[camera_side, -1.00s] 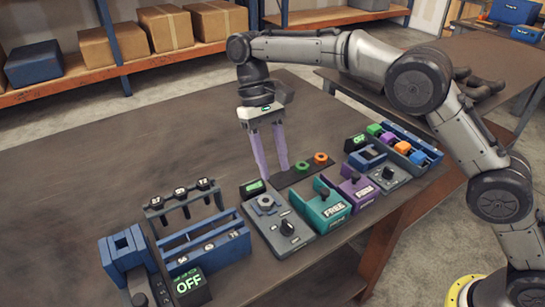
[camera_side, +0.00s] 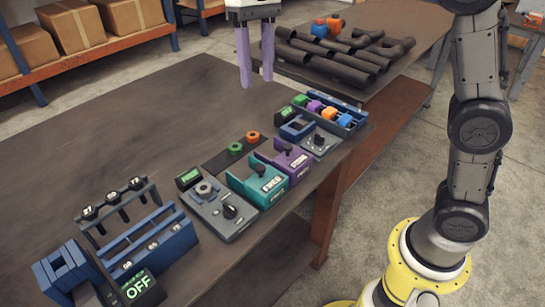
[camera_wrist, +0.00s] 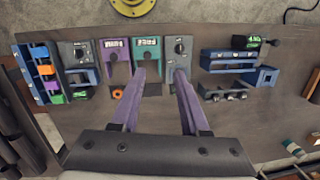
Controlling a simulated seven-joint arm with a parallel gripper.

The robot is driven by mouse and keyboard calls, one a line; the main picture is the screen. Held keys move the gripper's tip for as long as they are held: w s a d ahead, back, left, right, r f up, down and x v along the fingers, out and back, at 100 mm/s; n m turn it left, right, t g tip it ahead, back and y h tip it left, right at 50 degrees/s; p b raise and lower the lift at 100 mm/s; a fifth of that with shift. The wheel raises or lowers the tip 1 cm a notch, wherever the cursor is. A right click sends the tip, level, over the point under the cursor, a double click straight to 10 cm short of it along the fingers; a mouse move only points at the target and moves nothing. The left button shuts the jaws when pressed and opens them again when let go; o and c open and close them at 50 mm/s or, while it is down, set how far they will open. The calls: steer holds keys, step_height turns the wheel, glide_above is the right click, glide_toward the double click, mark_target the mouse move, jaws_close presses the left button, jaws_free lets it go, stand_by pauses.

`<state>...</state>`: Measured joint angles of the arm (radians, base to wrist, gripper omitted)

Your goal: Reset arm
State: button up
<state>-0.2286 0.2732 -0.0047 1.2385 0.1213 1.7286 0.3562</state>
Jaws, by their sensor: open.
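My gripper (camera_side: 256,80) is raised high above the back of the dark workbench (camera_side: 160,120) in the side view. Its two purple fingers are apart with nothing between them. In the wrist view the gripper (camera_wrist: 162,75) points down toward the row of fixtures, well clear of them.
A blue station with an OFF display (camera_side: 138,285) and a blue rack (camera_side: 155,242) stand at the near left. A blue tray of coloured blocks (camera_side: 325,108) is at the right end. A second table (camera_side: 405,30) holds dark pipes (camera_side: 320,66). The bench's left and back are bare.

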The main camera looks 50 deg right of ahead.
steer(key=s+d+t, duration=0.2)
steer(key=s+d, duration=0.2)
steer(key=s, duration=0.4)
steer(key=s+d+t, duration=0.2)
steer(key=s+d, duration=0.3)
steer(key=s, duration=0.3)
steer(key=s+d+f+t, duration=0.1)
steer(key=s+f, duration=0.1)
steer(key=f, duration=0.3)
steer(key=s+d+f+n+t+h, duration=0.1)
steer(key=s+f+t, duration=0.1)
steer(key=f, duration=0.3)
steer(key=shift+s+d+f, duration=0.25)
steer(key=shift+s+f, duration=0.05)
steer(key=shift+s, duration=0.35)
